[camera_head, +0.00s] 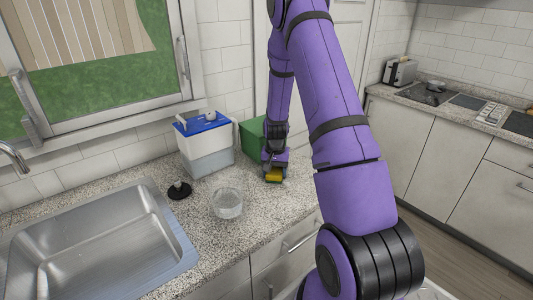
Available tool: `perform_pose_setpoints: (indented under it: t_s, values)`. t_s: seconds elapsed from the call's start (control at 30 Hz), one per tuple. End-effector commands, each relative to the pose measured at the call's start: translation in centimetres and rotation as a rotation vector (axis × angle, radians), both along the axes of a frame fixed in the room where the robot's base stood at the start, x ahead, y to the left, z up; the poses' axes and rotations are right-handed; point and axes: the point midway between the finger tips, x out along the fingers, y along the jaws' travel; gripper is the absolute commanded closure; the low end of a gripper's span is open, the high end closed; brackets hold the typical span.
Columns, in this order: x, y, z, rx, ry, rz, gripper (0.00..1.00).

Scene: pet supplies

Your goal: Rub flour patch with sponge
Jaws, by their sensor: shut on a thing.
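My gripper (274,166) is low over the speckled counter (242,240), to the right of the blue-lidded container. It is shut on a yellow sponge (274,175), of which only a small part shows below the fingers. The sponge is at or close to the counter surface; I cannot tell whether it touches. No flour patch can be made out on the speckled stone; the gripper and arm hide part of the counter there.
A clear glass bowl (227,204) and a black sink stopper (179,190) stand left of my gripper. A white container with a blue lid (207,145) and a green box (252,137) stand behind. The steel sink (100,250) is at left; a toaster (400,72) stands far right.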

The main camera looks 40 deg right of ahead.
Motion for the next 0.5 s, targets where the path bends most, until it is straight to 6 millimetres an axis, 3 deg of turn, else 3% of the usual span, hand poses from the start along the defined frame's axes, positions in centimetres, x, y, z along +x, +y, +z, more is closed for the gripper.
perform_pose_setpoints:
  t_s: [0.03,0.17,0.5]
  values:
    - [0.1,0.0,-0.4,0.002,0.003,0.000,0.59]
    - [0.3,0.0,2.3,-0.002,-0.003,0.002,0.59]
    - [0.6,-0.2,5.2,-0.001,-0.001,0.004,0.59]
